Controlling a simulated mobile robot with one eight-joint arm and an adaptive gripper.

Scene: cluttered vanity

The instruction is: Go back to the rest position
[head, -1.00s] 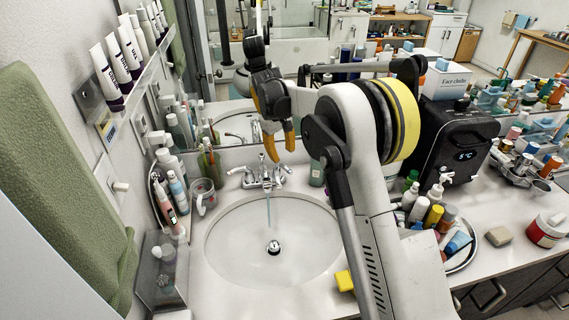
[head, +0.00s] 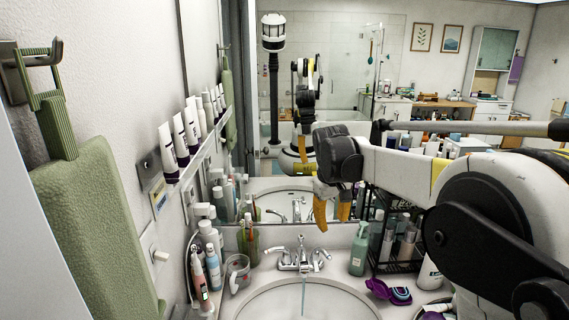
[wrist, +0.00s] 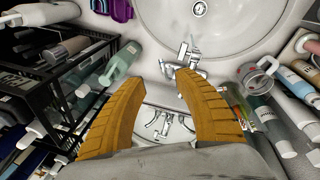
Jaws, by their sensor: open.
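My gripper (head: 333,207) hangs in the air at the back of the sink, in front of the mirror, with its orange fingers pointing down. In the wrist view my gripper (wrist: 158,88) shows its two fingers apart with nothing between them. The faucet (wrist: 186,60) and sink basin (wrist: 208,22) lie beyond the fingertips there. In the head view the faucet (head: 301,256) stands just left of and below my gripper, with water running into the sink (head: 262,301). My arm reaches in from the right.
A green pump bottle (head: 359,250) and a black rack (head: 398,232) of bottles stand right of the faucet. A purple item (head: 388,291) lies on the counter. A clear cup (head: 237,272) and several bottles stand at left.

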